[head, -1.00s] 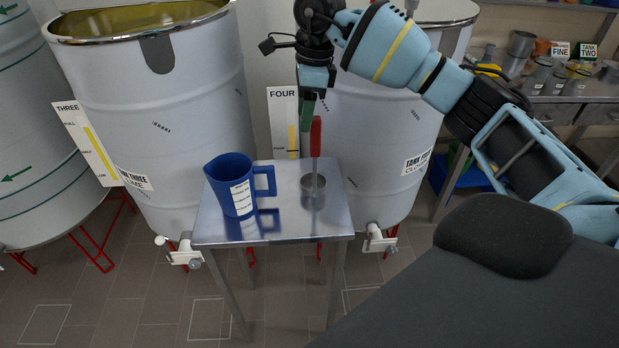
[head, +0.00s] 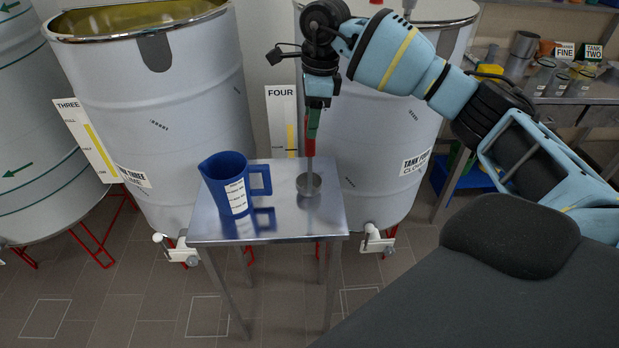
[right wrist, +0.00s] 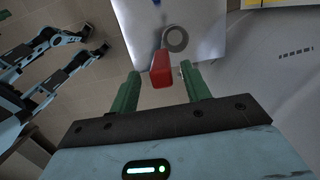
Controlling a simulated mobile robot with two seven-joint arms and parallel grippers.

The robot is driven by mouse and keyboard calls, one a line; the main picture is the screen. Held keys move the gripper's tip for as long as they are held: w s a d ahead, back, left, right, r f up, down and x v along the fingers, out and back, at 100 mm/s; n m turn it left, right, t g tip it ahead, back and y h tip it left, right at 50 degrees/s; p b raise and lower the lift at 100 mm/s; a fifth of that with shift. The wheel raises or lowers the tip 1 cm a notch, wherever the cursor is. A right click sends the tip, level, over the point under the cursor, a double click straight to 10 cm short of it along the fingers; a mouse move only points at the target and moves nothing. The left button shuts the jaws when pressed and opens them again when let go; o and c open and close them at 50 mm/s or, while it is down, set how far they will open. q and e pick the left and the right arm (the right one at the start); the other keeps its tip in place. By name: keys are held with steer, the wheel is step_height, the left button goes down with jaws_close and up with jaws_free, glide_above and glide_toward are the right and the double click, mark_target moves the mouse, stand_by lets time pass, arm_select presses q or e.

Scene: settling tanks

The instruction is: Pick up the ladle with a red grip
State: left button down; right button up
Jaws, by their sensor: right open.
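The ladle stands upright on a small metal table (head: 265,222). Its steel cup (head: 309,185) is at the bottom and its red grip (head: 310,136) points up. My right gripper (head: 313,122) is over the top of the grip, its green fingers hiding part of it in the head view. In the right wrist view the red grip (right wrist: 161,68) shows between the two open green fingers (right wrist: 162,88), with a gap at each side. The cup (right wrist: 175,39) shows beyond it.
A blue jug (head: 228,180) stands on the table left of the ladle. Large tank three (head: 185,110) and another tank (head: 370,140) stand close behind the table. A bench with jars (head: 560,85) is at the far right.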

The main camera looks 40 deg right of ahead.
mark_target(306, 155)
steer(key=shift+w+a+f, duration=0.1)
steer(key=shift+w+f, duration=0.05)
steer(key=shift+f, duration=1.1)
steer(key=shift+w+a+f, duration=0.1)
steer(key=shift+f, duration=1.15)
steer(key=shift+c, duration=0.2)
jaws_close()
